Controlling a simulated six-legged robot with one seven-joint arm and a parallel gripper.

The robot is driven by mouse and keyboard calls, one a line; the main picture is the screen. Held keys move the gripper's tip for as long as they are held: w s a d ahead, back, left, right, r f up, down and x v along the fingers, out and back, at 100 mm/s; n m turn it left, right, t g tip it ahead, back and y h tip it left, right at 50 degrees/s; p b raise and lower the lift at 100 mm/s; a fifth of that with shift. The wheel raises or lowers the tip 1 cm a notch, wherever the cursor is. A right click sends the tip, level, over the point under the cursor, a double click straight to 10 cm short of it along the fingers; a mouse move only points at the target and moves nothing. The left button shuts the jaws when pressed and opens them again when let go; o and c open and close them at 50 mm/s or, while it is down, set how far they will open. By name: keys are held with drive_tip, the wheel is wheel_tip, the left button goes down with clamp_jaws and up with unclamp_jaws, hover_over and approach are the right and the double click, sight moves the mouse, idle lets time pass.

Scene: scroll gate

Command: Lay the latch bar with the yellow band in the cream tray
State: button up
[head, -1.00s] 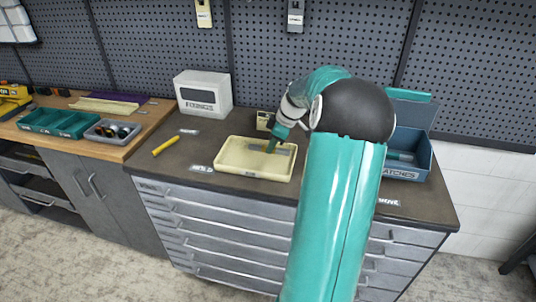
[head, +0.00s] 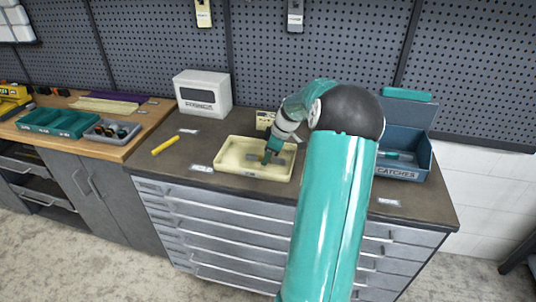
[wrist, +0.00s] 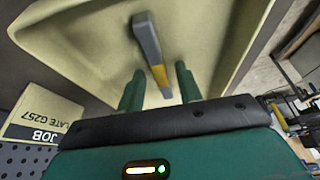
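The latch bar is a grey bar (wrist: 148,38) with a yellow band (wrist: 159,74). In the wrist view it lies over the tray floor between my two green fingers, with a gap on either side. In the head view the bar (head: 279,161) is a small grey strip, partly hidden by my gripper. The cream tray (head: 221,161) is on the dark bench top; its pale floor and walls fill much of the wrist view (wrist: 85,42). My gripper (head: 268,160) is low inside the tray, its fingers (wrist: 159,88) apart. Whether the bar rests fully flat is hard to tell.
A yellow marker-like stick (head: 166,145) lies left of the tray. A white box (head: 203,93) stands behind. A blue catches bin (head: 405,174) is at the right. A job card (wrist: 40,118) stands behind the tray.

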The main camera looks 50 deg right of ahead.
drive_tip(key=v, duration=1.2)
drive_tip(key=shift+r, duration=0.2)
drive_tip(key=w+a+r+m+g+h, duration=0.1)
drive_tip(key=a+r, duration=0.3)
drive_tip(key=a, duration=0.9)
drive_tip(key=w+a+r+m+h, duration=0.1)
drive_tip(key=a+r, duration=0.2)
drive_tip(key=a, duration=0.9)
drive_tip(key=s+a+m+t, duration=0.1)
drive_tip(key=s+a, duration=0.6)
drive_tip(key=a, duration=0.3)
drive_tip(key=s+a+f+m+t, duration=0.1)
drive_tip(key=s+a+m, duration=0.1)
drive_tip(key=s+a, duration=0.5)
drive_tip(key=a, duration=0.3)
drive_tip(key=shift+s+a+f+t, duration=0.15)
drive_tip(key=shift+s+f+t, duration=0.05)
drive_tip(key=shift+s+t, duration=0.1)
